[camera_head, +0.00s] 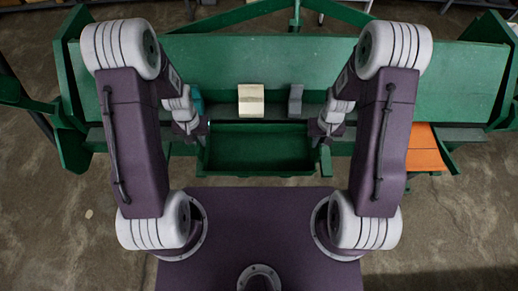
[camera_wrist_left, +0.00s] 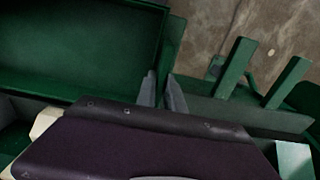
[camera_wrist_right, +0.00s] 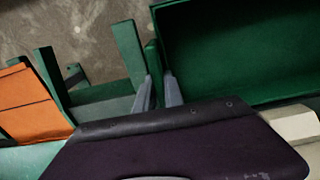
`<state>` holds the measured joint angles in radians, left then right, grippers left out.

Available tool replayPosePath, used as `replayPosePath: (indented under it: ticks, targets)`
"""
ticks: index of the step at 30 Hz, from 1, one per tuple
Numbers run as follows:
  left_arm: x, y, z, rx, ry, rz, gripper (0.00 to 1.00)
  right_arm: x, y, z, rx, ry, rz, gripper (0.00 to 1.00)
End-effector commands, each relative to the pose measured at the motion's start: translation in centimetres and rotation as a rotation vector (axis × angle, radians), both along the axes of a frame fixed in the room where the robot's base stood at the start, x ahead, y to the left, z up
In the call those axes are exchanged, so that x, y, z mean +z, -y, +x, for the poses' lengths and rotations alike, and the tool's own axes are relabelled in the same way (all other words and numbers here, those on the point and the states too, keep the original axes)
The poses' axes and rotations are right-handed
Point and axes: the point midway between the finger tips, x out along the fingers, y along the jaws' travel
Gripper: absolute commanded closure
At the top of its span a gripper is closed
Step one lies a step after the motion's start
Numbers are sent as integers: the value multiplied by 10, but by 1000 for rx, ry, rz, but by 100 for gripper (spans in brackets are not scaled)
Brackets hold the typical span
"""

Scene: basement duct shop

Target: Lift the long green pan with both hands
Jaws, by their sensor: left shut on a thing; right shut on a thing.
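The long green pan (camera_head: 260,150) is an open rectangular tray in front of the green bench, between my two arms. It also shows in the left wrist view (camera_wrist_left: 75,45) and in the right wrist view (camera_wrist_right: 245,50). My left gripper (camera_wrist_left: 163,90) is shut on the pan's left end. My right gripper (camera_wrist_right: 158,90) is shut on the pan's right end. In the head view my left gripper (camera_head: 203,143) and right gripper (camera_head: 318,143) are small and partly covered by my wrists. The pan looks about level and empty.
A green bench (camera_head: 230,60) runs behind the pan. A cream block (camera_head: 251,100), a grey piece (camera_head: 295,100) and a partly hidden teal object (camera_head: 196,100) stand on it. An orange panel (camera_head: 424,148) lies at the right. Bare floor (camera_head: 70,220) shows at the front left.

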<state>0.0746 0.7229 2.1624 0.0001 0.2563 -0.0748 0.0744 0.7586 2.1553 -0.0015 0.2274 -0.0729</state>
Motion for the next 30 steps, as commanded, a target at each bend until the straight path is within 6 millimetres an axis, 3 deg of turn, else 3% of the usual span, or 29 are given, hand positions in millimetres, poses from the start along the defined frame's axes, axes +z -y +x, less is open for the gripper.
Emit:
replayPosePath:
  ticks: [19, 30]
  targets:
    - [3, 0, 0, 0, 1, 0, 100, 3, 0, 1, 0, 2, 0, 100]
    - [45, 0, 0, 0, 1, 0, 100, 45, 0, 0, 0, 1, 0, 100]
